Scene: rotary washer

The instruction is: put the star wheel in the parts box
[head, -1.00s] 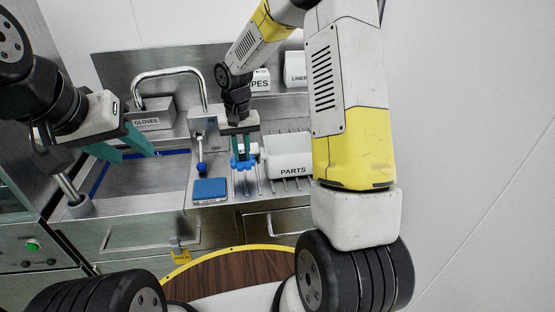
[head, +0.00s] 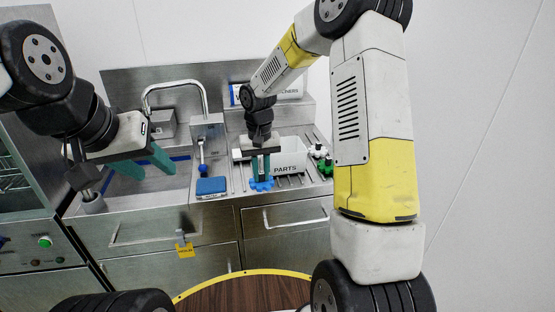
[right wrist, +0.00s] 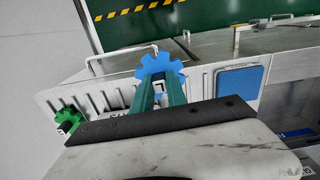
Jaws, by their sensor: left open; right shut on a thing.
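The blue star wheel (head: 262,185) is between the fingertips of my right gripper (head: 261,174), which is shut on it. The wheel also shows at the fingertips in the right wrist view (right wrist: 160,66). The white parts box (head: 290,167), labelled PARTS, stands on the ribbed counter just behind and to the right of the wheel. My right gripper covers part of the box, and I cannot tell how high the wheel is above the counter. My left gripper (head: 145,164) is open and empty near the sink at the left.
A blue pad (head: 211,186) lies left of the wheel. Green (head: 326,167) and white (head: 318,149) toothed wheels lie right of the box; a green one shows in the right wrist view (right wrist: 67,121). A tap (head: 176,86) arches over the sink behind my left gripper.

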